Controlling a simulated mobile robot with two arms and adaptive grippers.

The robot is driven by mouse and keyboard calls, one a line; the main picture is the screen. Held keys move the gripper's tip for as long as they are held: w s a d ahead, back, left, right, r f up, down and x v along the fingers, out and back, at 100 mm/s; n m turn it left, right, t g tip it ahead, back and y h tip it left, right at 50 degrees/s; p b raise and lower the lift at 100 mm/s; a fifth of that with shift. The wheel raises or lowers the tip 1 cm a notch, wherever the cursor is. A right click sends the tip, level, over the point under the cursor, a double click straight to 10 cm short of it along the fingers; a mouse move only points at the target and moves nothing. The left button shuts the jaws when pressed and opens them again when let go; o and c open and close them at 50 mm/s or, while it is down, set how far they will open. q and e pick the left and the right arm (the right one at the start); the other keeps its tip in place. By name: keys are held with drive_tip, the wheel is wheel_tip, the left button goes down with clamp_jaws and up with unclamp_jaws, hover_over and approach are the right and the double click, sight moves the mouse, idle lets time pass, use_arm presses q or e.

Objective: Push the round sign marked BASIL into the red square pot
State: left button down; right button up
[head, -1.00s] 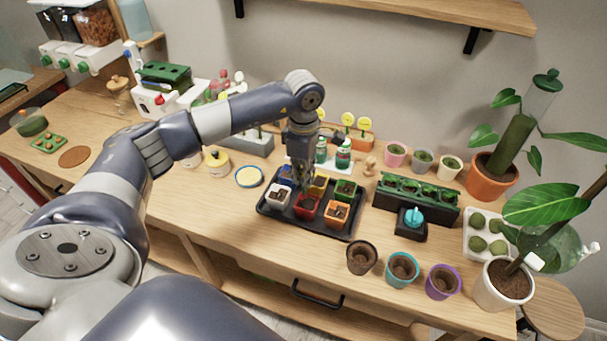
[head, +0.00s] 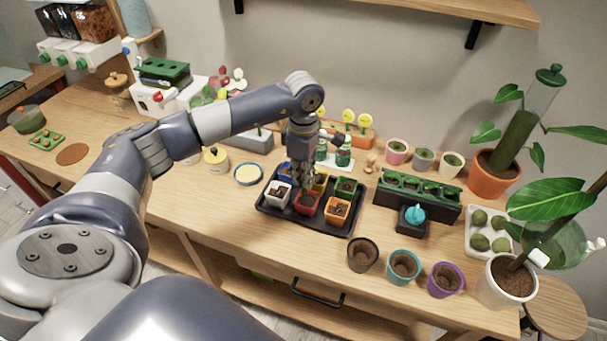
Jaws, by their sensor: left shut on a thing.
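The red square pot (head: 306,208) sits at the front middle of a black tray (head: 276,212) and has dark soil in it. My left gripper (head: 304,184) points down right above the back of this pot, with its fingers closed. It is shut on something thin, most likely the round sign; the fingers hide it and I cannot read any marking. I cannot tell whether its tip touches the soil. My right gripper is not in view.
A white pot (head: 278,196), an orange pot (head: 337,212) and a green pot (head: 346,188) crowd around the red one. Yellow round signs (head: 348,115) stand in an orange rack (head: 356,138) behind. The counter's front strip left of the brown pot (head: 362,256) is clear.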

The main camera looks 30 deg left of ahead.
use_arm(q)
drive_tip(key=shift+f+b, duration=0.9)
drive_tip(key=shift+f, duration=0.25)
drive_tip(key=c, duration=1.7)
unclamp_jaws()
drive_tip(key=shift+o, duration=0.5)
drive_tip(key=o, duration=0.3)
drive_tip(key=shift+r+p, duration=1.95)
drive_tip(key=shift+r, duration=1.6)
